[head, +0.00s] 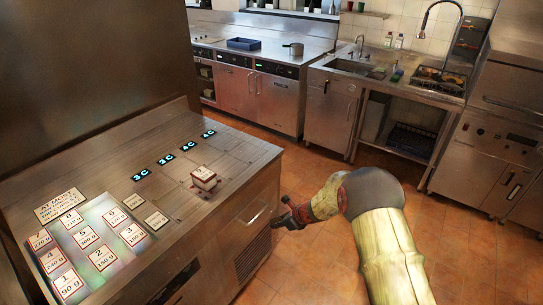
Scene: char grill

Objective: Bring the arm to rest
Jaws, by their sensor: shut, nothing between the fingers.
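My arm (385,240) comes up from the bottom right of the head view. It bends at a dark rounded joint and points left. My gripper (284,217) is shut and empty at its end. It shows over the floor, by the right edge of the steel counter (165,215), and looks small and dark here. I cannot tell whether it touches the counter front.
A small white box with red edges (204,179) stands on the counter near lit "3C" and "4C" labels. A sink unit (345,66) and ovens (262,98) line the back. The tiled floor (300,165) is open.

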